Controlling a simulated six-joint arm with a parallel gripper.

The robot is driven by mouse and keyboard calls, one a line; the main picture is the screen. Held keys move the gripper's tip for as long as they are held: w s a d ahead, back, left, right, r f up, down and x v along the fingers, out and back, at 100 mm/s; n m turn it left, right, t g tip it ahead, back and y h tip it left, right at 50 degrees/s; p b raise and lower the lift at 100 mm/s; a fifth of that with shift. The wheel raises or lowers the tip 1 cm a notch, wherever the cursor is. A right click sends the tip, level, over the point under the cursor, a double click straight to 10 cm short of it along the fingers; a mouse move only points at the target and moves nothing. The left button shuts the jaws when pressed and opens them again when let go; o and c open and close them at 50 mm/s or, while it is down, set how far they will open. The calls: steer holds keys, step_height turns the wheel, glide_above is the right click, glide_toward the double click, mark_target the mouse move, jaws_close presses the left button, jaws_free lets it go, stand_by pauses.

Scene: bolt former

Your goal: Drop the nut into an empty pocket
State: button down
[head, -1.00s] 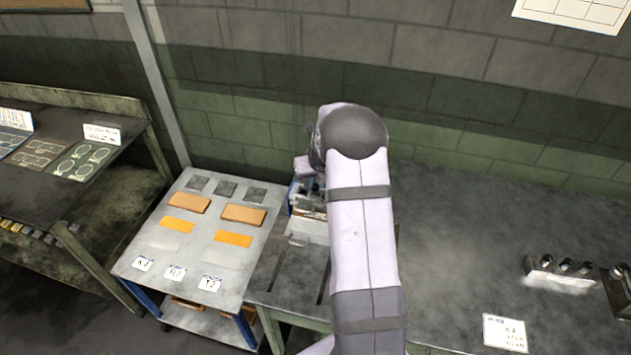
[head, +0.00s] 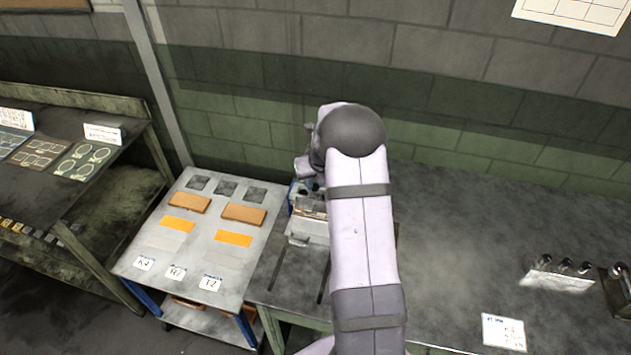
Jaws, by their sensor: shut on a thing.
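My gripper (head: 315,186) is small and mostly hidden behind my own arm in the head view. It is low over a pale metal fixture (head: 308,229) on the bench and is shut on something. The nut itself is too small or too hidden to make out. The pockets cannot be made out either, so I cannot tell which are empty, or whether my gripper touches the fixture.
A grey cart (head: 197,250) left of the fixture carries orange blocks (head: 244,214), dark squares (head: 226,188) and labelled cards (head: 210,283). A rack of dark-topped parts (head: 556,277) stands at the right. The bench (head: 450,240) between is clear.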

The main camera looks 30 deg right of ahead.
steer(key=shift+f+b, duration=0.3)
steer(key=shift+f, duration=0.55)
stand_by(0.6)
steer(key=c, duration=1.5)
jaws_free()
steer(key=shift+c, duration=0.2)
steer(key=shift+r, duration=0.1)
steer(key=b+v, duration=0.2)
steer(key=v, duration=0.5)
steer(key=shift+b, duration=0.35)
steer(key=shift+s, duration=0.1)
